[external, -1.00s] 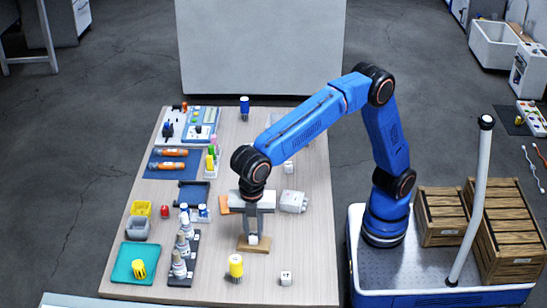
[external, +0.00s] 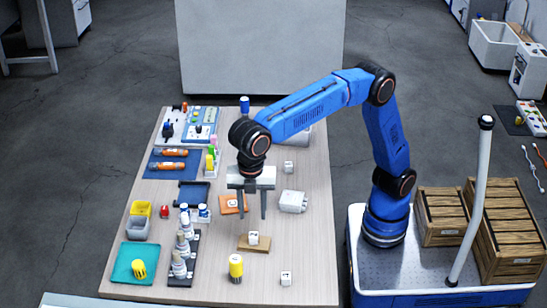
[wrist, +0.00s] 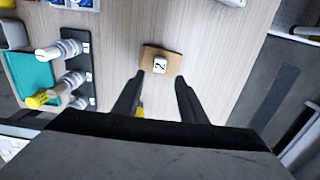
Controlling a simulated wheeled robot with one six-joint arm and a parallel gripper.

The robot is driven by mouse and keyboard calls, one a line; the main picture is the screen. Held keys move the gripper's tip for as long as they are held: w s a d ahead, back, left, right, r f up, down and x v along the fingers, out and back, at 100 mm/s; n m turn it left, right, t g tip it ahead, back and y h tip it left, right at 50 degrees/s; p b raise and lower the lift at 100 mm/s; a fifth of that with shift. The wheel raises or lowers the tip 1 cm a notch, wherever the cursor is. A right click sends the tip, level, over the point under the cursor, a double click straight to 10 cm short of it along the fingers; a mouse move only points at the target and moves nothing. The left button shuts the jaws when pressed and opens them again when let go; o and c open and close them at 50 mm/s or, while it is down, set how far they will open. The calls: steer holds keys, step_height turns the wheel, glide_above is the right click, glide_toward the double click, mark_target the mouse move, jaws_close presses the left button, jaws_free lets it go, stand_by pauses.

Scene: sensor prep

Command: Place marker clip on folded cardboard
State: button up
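The folded cardboard (external: 265,245) is a flat brown piece on the front middle of the table. A small white block marked "2" (external: 253,238), apparently the marker clip, rests on the cardboard. In the wrist view the block (wrist: 160,65) sits near the middle of the cardboard (wrist: 175,60), with cardboard showing on both sides. My gripper (external: 254,216) is open and empty above the block, its fingers apart and clear of it. In the wrist view the open fingers (wrist: 160,77) point toward the block from either side.
A yellow-capped container (external: 236,267) and another white block (external: 286,278) stand in front of the cardboard. A dark rack of bottles (external: 180,270) is to the left. An orange square (external: 232,210) lies behind, and a white device (external: 293,201) is at the right.

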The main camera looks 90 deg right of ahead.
step_height(320, 180, up, 3)
steer(key=shift+r, duration=0.2)
steer(key=s+d+m+t, duration=0.1)
steer(key=s+d+m, duration=0.2)
steer(key=d, duration=0.8)
steer(key=s+d+m, duration=0.3)
steer(key=d, duration=0.8)
steer(key=s+d+m+t, duration=0.1)
steer(key=s+d+m, duration=0.2)
steer(key=d, duration=0.7)
steer(key=s+d+f+m+t, duration=0.1)
steer(key=s+d+f+m, duration=0.3)
steer(key=s+d+f, duration=0.4)
steer(key=s+d+f+m+t, duration=0.1)
steer(key=s+d+f+m, duration=0.4)
steer(key=s, duration=0.9)
steer(key=d+f, duration=0.3)
steer(key=d, duration=0.2)
steer(key=shift+f+t, duration=0.4)
